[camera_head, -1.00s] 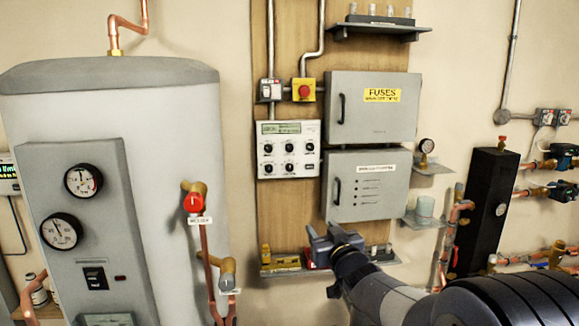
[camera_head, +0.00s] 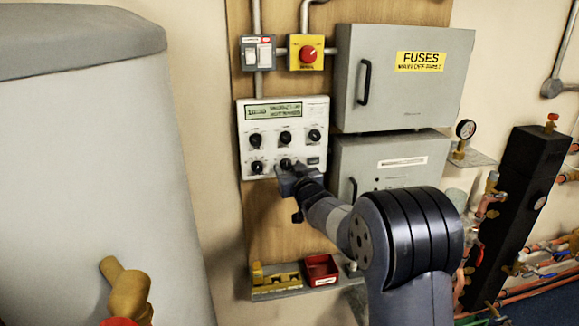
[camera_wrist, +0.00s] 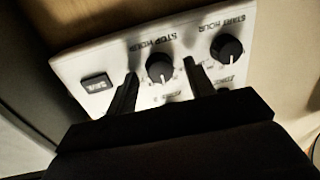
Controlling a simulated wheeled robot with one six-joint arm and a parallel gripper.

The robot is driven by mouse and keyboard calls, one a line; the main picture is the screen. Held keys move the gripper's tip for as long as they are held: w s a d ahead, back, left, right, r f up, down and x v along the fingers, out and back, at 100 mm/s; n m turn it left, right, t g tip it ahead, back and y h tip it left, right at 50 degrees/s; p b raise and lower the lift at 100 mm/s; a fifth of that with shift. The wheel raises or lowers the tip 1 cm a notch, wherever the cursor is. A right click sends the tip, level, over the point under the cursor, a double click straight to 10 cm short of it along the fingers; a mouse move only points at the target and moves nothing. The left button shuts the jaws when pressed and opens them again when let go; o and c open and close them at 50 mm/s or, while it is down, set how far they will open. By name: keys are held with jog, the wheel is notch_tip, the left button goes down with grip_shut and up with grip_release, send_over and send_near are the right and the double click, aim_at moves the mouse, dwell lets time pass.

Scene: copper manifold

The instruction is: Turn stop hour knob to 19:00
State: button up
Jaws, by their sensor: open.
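The white timer panel (camera_head: 276,110) with a small display (camera_head: 272,111) hangs on the wooden board. It has several black knobs in two rows. The stop hour knob (camera_wrist: 160,68) is round and black with a pale pointer mark, and its label reads upside down in the wrist view. In the head view it is the lower middle knob (camera_head: 286,163), close to my gripper. My gripper (camera_wrist: 158,80) is open, with one finger on each side of this knob and gaps visible to both. The exact set hour is too small to read.
The start hour knob (camera_wrist: 227,48) lies beside the right finger in the wrist view, and a SET button (camera_wrist: 97,83) lies left. Grey fuse box (camera_head: 405,80) and lower cabinet (camera_head: 385,160) stand right of the panel. A shelf with a red bin (camera_head: 321,268) is below.

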dwell(0.3)
jog(key=c, duration=1)
jog(key=shift+b, duration=0.3)
jog(key=n+b, duration=0.2)
jog(key=shift+f+n, duration=0.1)
jog(key=shift+n, duration=0.3)
jog(key=n+b, duration=0.2)
jog(key=shift+a+n, duration=0.1)
jog(key=shift+n, duration=0.2)
jog(key=n+b, duration=0.1)
jog(key=n, duration=0.1)
jog(key=n+g+h+b, duration=0.1)
jog(key=n, duration=0.2)
jog(key=shift+a+r+n+h+b, duration=0.1)
jog(key=shift+r+n+h+b, duration=0.1)
jog(key=shift+n+h+b, duration=0.15)
